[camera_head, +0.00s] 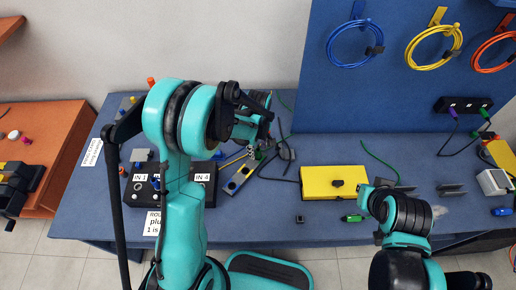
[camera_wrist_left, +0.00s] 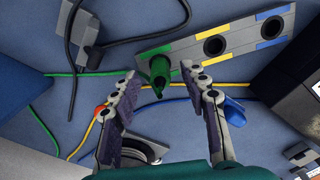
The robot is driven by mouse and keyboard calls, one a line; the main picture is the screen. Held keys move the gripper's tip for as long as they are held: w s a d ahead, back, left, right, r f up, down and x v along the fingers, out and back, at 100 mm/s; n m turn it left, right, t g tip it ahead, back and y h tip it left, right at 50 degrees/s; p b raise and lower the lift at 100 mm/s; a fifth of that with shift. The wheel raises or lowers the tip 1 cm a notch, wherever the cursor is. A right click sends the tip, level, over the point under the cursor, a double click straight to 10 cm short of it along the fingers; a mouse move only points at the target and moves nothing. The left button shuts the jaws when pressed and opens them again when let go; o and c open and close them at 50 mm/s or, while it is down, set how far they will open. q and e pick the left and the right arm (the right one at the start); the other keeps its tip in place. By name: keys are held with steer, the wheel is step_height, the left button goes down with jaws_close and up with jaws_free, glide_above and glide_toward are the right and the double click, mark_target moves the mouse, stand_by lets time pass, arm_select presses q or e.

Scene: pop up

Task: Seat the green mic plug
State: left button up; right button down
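The green mic plug (camera_wrist_left: 160,70) stands at the green-marked end of a grey socket strip (camera_wrist_left: 185,50); I cannot tell whether it is fully seated. The strip has open holes by its yellow and blue marks, and also shows in the head view (camera_head: 232,186). My left gripper (camera_wrist_left: 160,92) is open, with its fingertips on either side of the plug and a visible gap to it. In the head view, the left gripper (camera_head: 254,140) is over the strip's far end and hides the plug. My right gripper (camera_head: 368,192) is low at the right; its fingers are unclear.
A black input box (camera_head: 145,190) stands left of the strip, and a yellow box (camera_head: 320,182) to its right. Another green plug (camera_head: 352,218) lies near the front edge. Green, yellow, blue and black cables cross the table around the strip. Coiled cables hang on the blue wall.

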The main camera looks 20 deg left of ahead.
arm_select(q)
step_height(320, 180, up, 12)
stand_by(0.6)
steer(key=s+a+r+m+t, duration=0.1)
steer(key=s+r+m+t, duration=0.2)
steer(key=s+m, duration=0.3)
steer(key=s+a+r+m+t, duration=0.1)
steer(key=s+r+m+t, duration=0.2)
steer(key=s+m, duration=0.3)
steer(key=s+t, duration=0.1)
steer(key=s, duration=0.4)
steer(key=shift+a+r, duration=0.35)
steer(key=shift+a, duration=0.05)
